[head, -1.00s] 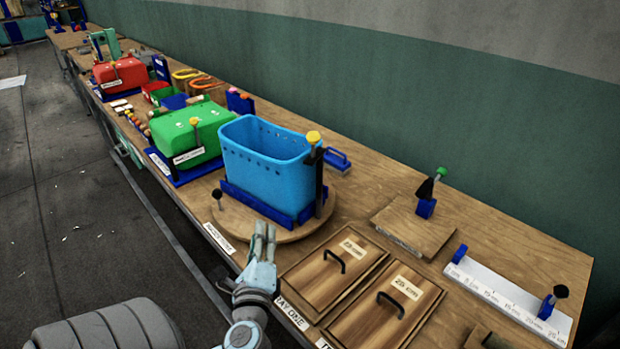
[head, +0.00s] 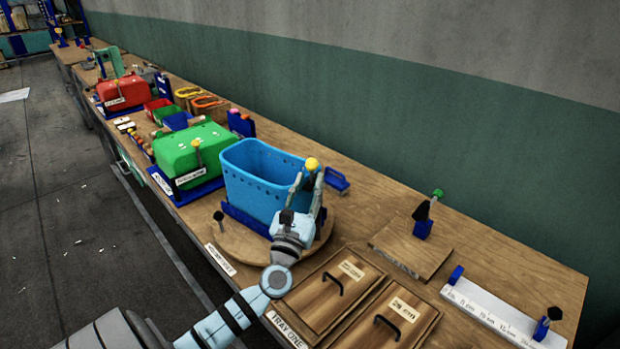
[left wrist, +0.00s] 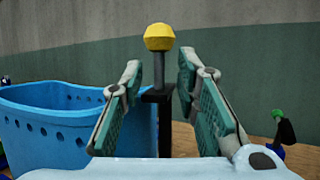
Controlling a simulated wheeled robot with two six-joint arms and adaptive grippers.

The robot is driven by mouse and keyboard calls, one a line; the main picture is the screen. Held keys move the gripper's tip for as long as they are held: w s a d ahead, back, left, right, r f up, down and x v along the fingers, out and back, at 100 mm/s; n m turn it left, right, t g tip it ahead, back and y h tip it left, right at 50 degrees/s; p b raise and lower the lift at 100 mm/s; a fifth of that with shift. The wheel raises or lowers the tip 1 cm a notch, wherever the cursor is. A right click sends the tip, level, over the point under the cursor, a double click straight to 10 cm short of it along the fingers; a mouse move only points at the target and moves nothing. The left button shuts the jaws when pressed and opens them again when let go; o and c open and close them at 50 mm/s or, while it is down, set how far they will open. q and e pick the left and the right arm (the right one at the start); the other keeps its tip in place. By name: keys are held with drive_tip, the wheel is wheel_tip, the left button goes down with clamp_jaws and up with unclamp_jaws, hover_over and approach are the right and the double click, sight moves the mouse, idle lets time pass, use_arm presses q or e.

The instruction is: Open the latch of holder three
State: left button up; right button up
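The blue bin (head: 262,178) sits in a blue holder on a round wooden board. A black post with a yellow knob (head: 312,163) stands at the holder's right corner; I take it as the latch, but I cannot read the holder's label. My left gripper (head: 307,180) is open, and its arm comes in from the bottom left. In the left wrist view its fingers (left wrist: 160,75) are spread, with the dark post and yellow knob (left wrist: 160,38) between them and no visible contact. The gripper hides part of the post in the head view. My right gripper is not in view.
A black-knobbed pin (head: 219,217) stands at the board's front left. A green press (head: 190,150) and red press (head: 122,93) stand farther back. Two lidded wooden trays (head: 333,288) with black handles lie nearer.

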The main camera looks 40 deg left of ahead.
use_arm(q)
drive_tip(key=shift+w+a+r, duration=0.2)
drive_tip(key=shift+w, duration=0.15)
clamp_jaws()
drive_tip(key=shift+a+f+m+t+h+b, duration=0.2)
drive_tip(key=shift+m+t+h+b, duration=0.35)
drive_tip(key=shift+h+b, duration=0.5)
drive_tip(key=shift+s+r, duration=0.1)
drive_tip(key=shift+r, duration=0.1)
unclamp_jaws()
